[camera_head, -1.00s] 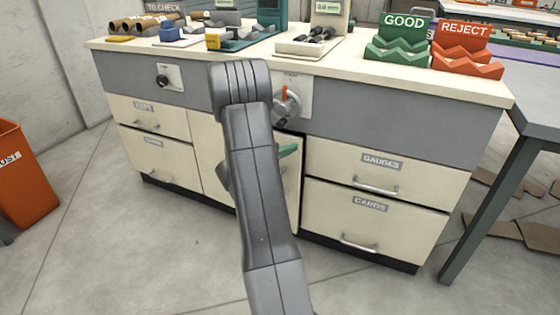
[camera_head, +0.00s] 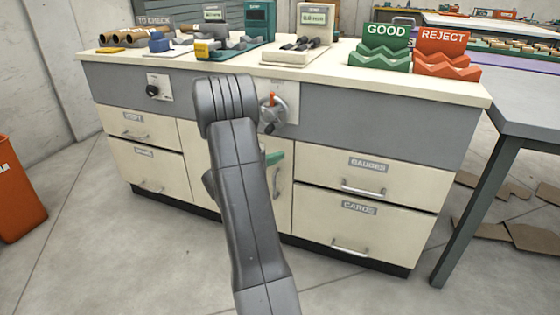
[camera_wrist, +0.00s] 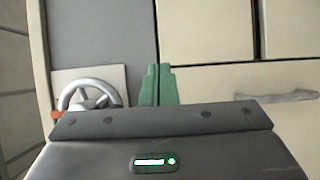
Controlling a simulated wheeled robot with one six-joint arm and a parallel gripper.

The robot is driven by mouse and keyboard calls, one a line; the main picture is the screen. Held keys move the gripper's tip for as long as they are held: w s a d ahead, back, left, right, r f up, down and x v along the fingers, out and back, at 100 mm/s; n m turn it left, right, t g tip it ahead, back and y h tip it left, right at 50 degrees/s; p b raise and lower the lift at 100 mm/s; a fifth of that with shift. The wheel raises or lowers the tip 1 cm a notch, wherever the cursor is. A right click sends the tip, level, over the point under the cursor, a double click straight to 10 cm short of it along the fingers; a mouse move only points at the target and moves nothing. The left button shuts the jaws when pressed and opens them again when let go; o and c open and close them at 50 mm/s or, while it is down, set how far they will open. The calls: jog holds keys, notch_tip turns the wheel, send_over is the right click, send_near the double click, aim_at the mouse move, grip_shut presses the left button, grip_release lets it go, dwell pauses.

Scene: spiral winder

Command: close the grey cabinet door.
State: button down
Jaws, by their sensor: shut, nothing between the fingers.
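The cabinet door (camera_head: 284,206) is a cream panel in the middle of the grey-banded cabinet, with a vertical metal handle (camera_head: 277,182). It looks flush with the drawer fronts, with only thin seams around it. My arm hides much of its left part. In the wrist view, which is turned sideways, the door (camera_wrist: 225,85) and its handle (camera_wrist: 290,97) show at the right. My gripper (camera_head: 274,158) has green fingers, shut together and empty, in front of the door's top edge. The fingers also show in the wrist view (camera_wrist: 158,84). I cannot tell whether they touch the door.
Drawers flank the door, including GAUGES (camera_head: 367,175) and CARDS (camera_head: 360,222). The benchtop (camera_head: 300,70) holds gauges and racks. A grey table (camera_head: 520,100) stands right; an orange bin (camera_head: 15,190) left.

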jog(key=s+d+p, duration=0.2)
jog(key=s+d, duration=0.2)
jog(key=s, duration=0.5)
jog(key=shift+s+p, duration=0.25)
jog(key=shift+p, duration=0.15)
